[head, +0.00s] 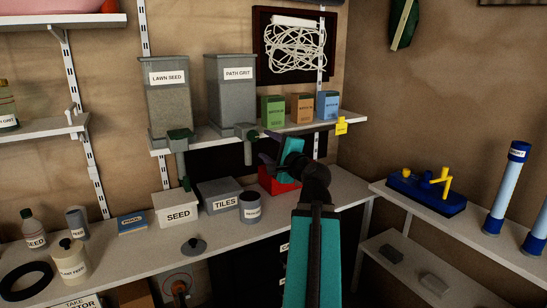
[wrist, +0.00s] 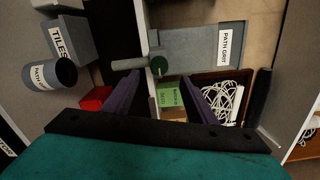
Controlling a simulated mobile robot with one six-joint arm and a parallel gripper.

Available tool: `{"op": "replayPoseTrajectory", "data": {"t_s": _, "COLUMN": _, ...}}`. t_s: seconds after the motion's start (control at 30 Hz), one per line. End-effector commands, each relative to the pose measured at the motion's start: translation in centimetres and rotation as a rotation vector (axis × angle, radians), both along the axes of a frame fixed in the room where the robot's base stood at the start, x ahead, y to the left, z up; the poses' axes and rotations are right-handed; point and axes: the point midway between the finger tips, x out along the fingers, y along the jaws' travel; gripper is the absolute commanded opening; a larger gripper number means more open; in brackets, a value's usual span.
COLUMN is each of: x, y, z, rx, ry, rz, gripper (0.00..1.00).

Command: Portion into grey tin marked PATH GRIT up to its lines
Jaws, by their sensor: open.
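The grey tin (head: 250,207) stands open-topped on the counter, below and left of my gripper. The grey PATH GRIT dispenser (head: 231,90) stands on the shelf above, with a green-topped outlet (head: 246,130) and a spout hanging down. The wrist view shows its green knob (wrist: 158,65) and spout (wrist: 130,64) sideways, beyond the fingertips. My gripper (head: 266,147) is open and empty, right of the spout and apart from it.
A LAWN SEED dispenser (head: 169,95) stands to the left on the shelf. Green, orange and blue boxes (head: 301,107) stand to the right. A grey TILES box (head: 219,195), a white SEED box (head: 177,209) and a red container (head: 277,182) crowd the counter near the tin.

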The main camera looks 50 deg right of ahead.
Motion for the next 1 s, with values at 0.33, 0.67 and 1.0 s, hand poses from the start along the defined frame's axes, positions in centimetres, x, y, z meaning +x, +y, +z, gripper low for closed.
{"op": "replayPoseTrajectory", "data": {"t_s": 0.33, "x": -1.3, "y": 0.5, "z": -0.3, "rx": -0.001, "ry": -0.001, "rz": -0.003, "gripper": 0.52}}
{"op": "replayPoseTrajectory", "data": {"t_s": 0.67, "x": -2.8, "y": 1.1, "z": -0.3, "rx": -0.001, "ry": 0.0, "rz": -0.002, "gripper": 0.52}}
{"op": "replayPoseTrajectory", "data": {"t_s": 1.0, "x": -3.3, "y": 1.4, "z": 0.0, "rx": 0.0, "ry": 0.0, "rz": -0.002, "gripper": 0.52}}
